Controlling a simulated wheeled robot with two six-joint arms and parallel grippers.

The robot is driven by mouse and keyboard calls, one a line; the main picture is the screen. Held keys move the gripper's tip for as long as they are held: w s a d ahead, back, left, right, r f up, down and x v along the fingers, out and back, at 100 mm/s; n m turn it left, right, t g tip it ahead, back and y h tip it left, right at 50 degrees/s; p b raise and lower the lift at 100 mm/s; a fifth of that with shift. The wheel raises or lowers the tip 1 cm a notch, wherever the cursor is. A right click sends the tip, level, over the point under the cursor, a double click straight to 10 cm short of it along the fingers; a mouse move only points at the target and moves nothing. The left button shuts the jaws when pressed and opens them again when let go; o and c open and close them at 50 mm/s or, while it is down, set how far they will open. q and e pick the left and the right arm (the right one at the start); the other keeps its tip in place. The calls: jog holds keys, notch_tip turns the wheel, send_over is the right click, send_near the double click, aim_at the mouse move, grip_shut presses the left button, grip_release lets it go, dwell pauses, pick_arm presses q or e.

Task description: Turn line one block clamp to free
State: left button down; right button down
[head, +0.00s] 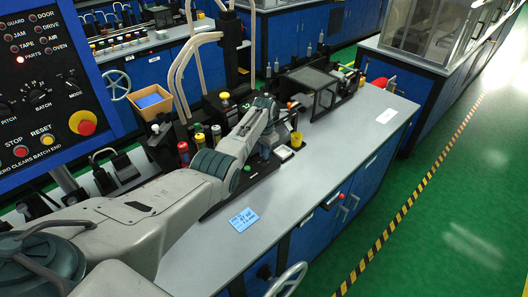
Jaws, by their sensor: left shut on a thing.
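My left arm reaches from the lower left across the bench to the line's machine. My left gripper (291,108) is at the far end of that arm, small and dark against the dark machine parts. It is shut on a small part there, which seems to be the block clamp. The clamp is mostly hidden by the gripper and wrist, and I cannot tell which way it is turned. My right gripper is not in view.
A control panel (50,75) with lamps and knobs fills the upper left. A dark-framed clear box (312,88) stands just beyond the gripper. A yellow cup (296,140) stands close by. A blue card (243,219) lies on the grey bench (305,200), whose front strip is mostly clear.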

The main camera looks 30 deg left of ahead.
pick_arm(q)
jog(key=shift+w, duration=0.1)
dwell(0.3)
jog(key=c, duration=1.5)
grip_release()
jog(key=shift+r, duration=0.1)
notch_tip(320, 180, up, 11)
jog(key=shift+f+b, duration=0.15)
jog(key=shift+b, duration=0.9)
